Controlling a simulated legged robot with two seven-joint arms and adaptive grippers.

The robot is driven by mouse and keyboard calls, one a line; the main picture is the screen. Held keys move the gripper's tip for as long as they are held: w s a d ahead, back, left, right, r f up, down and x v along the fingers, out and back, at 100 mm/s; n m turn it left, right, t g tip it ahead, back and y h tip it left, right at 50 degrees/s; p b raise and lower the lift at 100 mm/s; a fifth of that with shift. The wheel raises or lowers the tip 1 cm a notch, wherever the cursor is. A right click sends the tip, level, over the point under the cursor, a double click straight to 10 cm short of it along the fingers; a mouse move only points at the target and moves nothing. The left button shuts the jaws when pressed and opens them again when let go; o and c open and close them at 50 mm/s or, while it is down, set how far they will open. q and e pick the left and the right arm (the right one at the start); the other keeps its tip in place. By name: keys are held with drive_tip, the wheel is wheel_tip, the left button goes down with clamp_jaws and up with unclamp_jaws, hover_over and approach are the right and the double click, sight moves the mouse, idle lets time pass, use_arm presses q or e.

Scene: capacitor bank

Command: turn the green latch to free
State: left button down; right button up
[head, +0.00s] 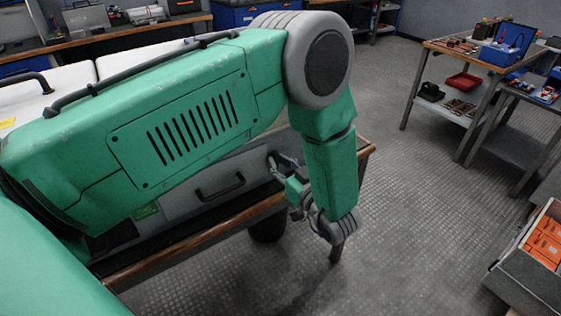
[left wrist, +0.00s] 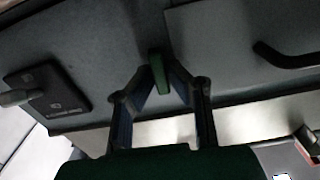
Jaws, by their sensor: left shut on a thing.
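The green latch (left wrist: 158,74) is a short, narrow bar on the grey front of the cabinet (left wrist: 110,62). In the left wrist view it stands nearly upright, with a slight tilt. My left gripper (left wrist: 159,80) has its two dark fingers on either side of the latch, shut on it. In the head view my left gripper (head: 279,166) is at the right end of the cabinet's front (head: 180,204), below my bent green arm. The latch cannot be made out there. My right gripper is not in view.
A black handle (head: 221,187) sits on the cabinet front, left of the gripper. A dark plate with a pale lever (left wrist: 47,92) shows in the left wrist view. A wooden-edged bench (head: 228,228) carries the cabinet.

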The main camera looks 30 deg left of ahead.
use_arm(q)
drive_tip(key=shift+f+n, duration=0.25)
drive_tip(key=shift+n, duration=0.15)
drive_tip(key=c, duration=1.6)
unclamp_jaws()
drive_tip(key=shift+w+a, duration=0.1)
drive_tip(key=shift+d, duration=0.3)
drive_tip(key=v, duration=1.1)
drive_tip(key=shift+s+d+f, duration=0.1)
drive_tip(key=shift+s+d, duration=0.05)
drive_tip(key=shift+s, duration=0.05)
